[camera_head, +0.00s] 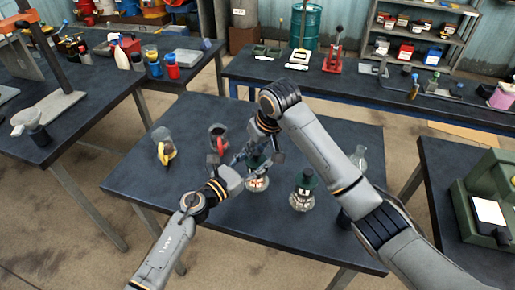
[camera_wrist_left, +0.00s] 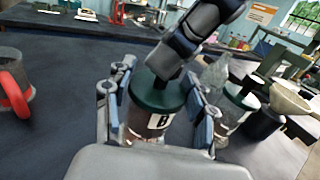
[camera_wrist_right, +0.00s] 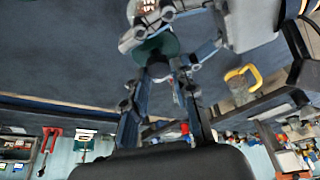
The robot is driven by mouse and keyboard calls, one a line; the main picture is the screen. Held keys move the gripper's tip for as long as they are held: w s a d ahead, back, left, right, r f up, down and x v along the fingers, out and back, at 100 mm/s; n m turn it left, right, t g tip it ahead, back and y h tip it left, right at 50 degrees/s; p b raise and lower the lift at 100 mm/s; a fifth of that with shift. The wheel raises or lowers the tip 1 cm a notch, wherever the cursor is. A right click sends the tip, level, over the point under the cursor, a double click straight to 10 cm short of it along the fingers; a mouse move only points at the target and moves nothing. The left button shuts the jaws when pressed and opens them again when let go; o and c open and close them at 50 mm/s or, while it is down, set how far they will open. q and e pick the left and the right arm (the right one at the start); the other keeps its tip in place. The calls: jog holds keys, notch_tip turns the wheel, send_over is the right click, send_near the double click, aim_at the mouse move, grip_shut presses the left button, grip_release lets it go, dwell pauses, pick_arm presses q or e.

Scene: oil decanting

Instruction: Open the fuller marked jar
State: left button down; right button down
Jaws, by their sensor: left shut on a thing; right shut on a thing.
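The jar marked B (camera_wrist_left: 158,121) has a dark green lid (camera_wrist_left: 158,96) and stands upright on the middle table. In the head view this jar (camera_head: 257,184) is partly covered by my grippers. My left gripper (camera_head: 243,163) is shut around the jar from the side. My right gripper (camera_wrist_right: 160,78) comes from above and is shut on the top of the lid, which also shows in the right wrist view (camera_wrist_right: 160,44). The lid appears seated on the jar. A second green-lidded jar (camera_head: 302,192) stands to the right. The fill levels are not clear.
A glass jug with a yellow handle (camera_head: 163,147) and a mug with a red handle (camera_head: 218,137) stand to the left. A clear glass vessel (camera_head: 359,157) stands at the right, near my right arm. The table's front left (camera_head: 135,185) is clear.

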pick_arm(q)
jog(key=shift+s+f, duration=0.2)
jog(key=shift+f, duration=0.6)
pick_arm(e)
jog(key=shift+w+a+r, duration=0.2)
jog(key=shift+a+r, duration=0.1)
jog(key=shift+r, duration=0.35)
pick_arm(q)
jog(key=shift+d, duration=0.1)
pick_arm(e)
jog(key=c, duration=1.3)
grip_release()
pick_arm(q)
jog(key=shift+r, duration=0.1)
pick_arm(e)
jog(key=shift+o, duration=1.4)
jog(key=shift+s+f, duration=0.1)
jog(key=shift+d+f, duration=0.1)
jog(key=shift+d, duration=0.05)
jog(key=shift+s+d, duration=0.1)
pick_arm(q)
jog(key=shift+w+r, duration=0.1)
jog(key=shift+r, duration=0.15)
pick_arm(e)
jog(key=v, duration=1.2)
jog(key=shift+s, duration=0.1)
